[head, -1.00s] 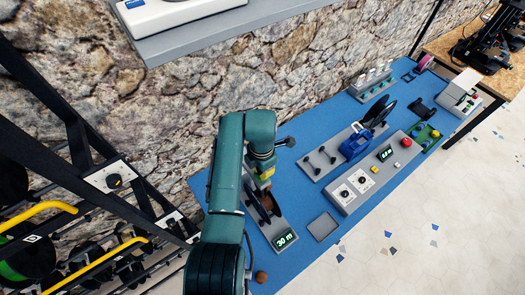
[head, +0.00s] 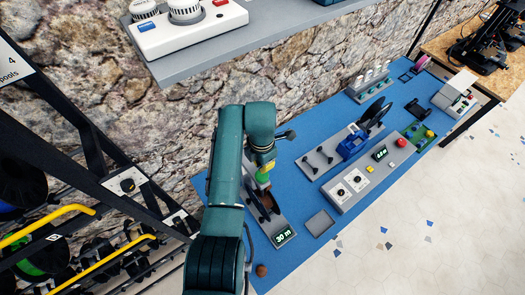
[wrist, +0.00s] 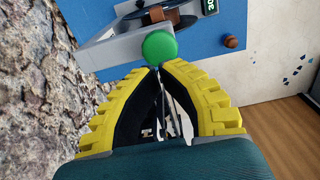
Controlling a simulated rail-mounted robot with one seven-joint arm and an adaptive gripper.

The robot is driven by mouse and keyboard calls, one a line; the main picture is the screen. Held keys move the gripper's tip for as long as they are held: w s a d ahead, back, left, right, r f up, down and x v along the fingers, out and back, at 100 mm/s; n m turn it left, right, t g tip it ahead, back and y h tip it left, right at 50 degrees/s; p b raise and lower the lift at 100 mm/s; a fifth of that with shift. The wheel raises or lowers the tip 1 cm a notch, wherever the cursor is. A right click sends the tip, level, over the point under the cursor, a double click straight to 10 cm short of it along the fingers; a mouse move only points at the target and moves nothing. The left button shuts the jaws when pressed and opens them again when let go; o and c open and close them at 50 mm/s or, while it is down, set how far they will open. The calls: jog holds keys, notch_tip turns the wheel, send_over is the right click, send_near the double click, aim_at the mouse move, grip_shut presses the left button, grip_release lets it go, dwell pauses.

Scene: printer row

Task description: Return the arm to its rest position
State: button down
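My arm (head: 228,165) is raised and bent over the blue bench, with its forearm reaching down to my gripper (head: 264,167). In the wrist view, the two yellow ribbed fingers of my gripper (wrist: 157,70) meet at their tips, with no held object visible. A round green knob (wrist: 160,47) is just beyond the fingertips; it also shows below my gripper in the head view (head: 263,177). I cannot tell whether the tips touch it. The knob is at the end of a grey device (head: 268,221) with a "30 m" display.
The blue bench (head: 299,212) runs along a stone wall. It bears a lever panel (head: 318,160), a dial box (head: 349,190) and a grey square tray (head: 320,223). A grey shelf (head: 240,50) hangs above. A black spool rack (head: 95,150) stands left.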

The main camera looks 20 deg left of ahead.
notch_tip(320, 180, up, 2)
jog(key=shift+p, duration=0.55)
jog(key=shift+f, duration=0.1)
